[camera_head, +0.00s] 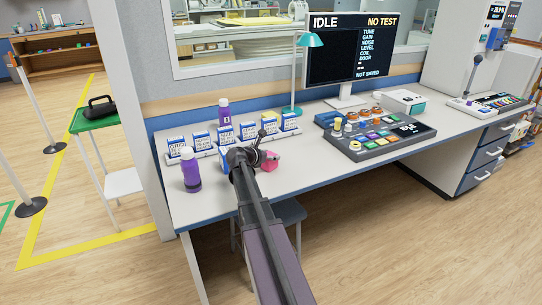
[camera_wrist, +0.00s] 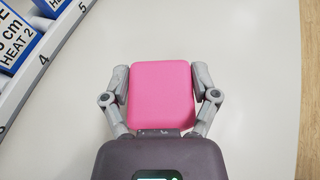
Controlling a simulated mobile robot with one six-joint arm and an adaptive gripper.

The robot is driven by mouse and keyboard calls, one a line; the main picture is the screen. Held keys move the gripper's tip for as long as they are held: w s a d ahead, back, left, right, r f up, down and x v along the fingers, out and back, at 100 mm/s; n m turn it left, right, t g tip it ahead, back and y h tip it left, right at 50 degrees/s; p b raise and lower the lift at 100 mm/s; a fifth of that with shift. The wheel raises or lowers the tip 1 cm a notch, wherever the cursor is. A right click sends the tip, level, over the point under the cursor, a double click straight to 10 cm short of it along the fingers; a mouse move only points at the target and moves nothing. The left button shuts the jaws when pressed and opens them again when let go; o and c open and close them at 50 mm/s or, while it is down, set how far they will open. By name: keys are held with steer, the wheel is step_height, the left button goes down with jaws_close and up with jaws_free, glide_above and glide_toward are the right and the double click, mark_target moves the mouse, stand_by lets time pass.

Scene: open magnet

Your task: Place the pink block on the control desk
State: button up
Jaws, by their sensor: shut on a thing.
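The pink block (camera_wrist: 161,95) is between the two fingers of my gripper (camera_wrist: 161,97) in the wrist view, and the fingers are shut on its left and right sides. The block also shows in the head view (camera_head: 270,161), just right of my wrist at the near left part of the control desk (camera_head: 335,160). The white desk top lies under the block. I cannot tell whether the block touches it or hangs a little above. My gripper's fingers are mostly hidden behind my arm in the head view.
A rack of labelled boxes (camera_head: 200,143) stands behind and left of the block. Purple bottles (camera_head: 191,172) stand nearby. A button panel (camera_head: 380,136), a monitor (camera_head: 340,50) and a teal lamp (camera_head: 310,40) are farther right and back. The desk top right of the block is clear.

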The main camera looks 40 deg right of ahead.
steer(key=o, duration=0.6)
steer(key=shift+r, duration=0.1)
steer(key=p+v, duration=0.5)
steer(key=v, duration=0.7)
steer(key=shift+r, duration=0.1)
stand_by(0.3)
